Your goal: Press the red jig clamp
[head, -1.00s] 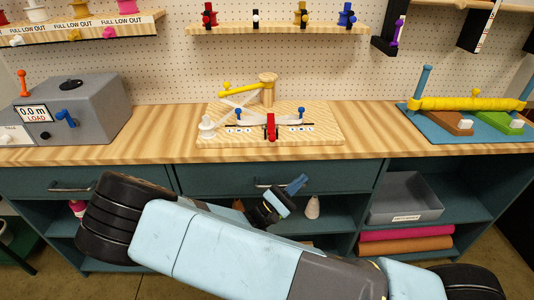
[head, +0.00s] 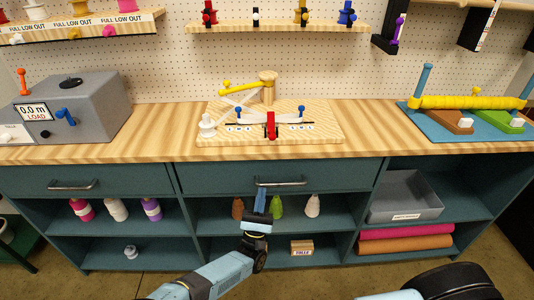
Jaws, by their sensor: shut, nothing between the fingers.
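The red jig clamp (head: 271,126) stands upright at the front middle of the wooden jig board (head: 325,128) on the bench. White curved parts and two blue knobs sit on either side of it. My gripper (head: 261,196) is shut and empty. It points up in front of the middle shelf opening, below the bench top and apart from the clamp. Nothing hides the clamp in the head view.
A drawer handle (head: 280,182) sits just above my gripper. The bench edge lies between it and the jig. A grey load machine (head: 85,105) stands left, a blue board with a yellow roller (head: 465,103) right. Bare bench top (head: 370,125) flanks the jig.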

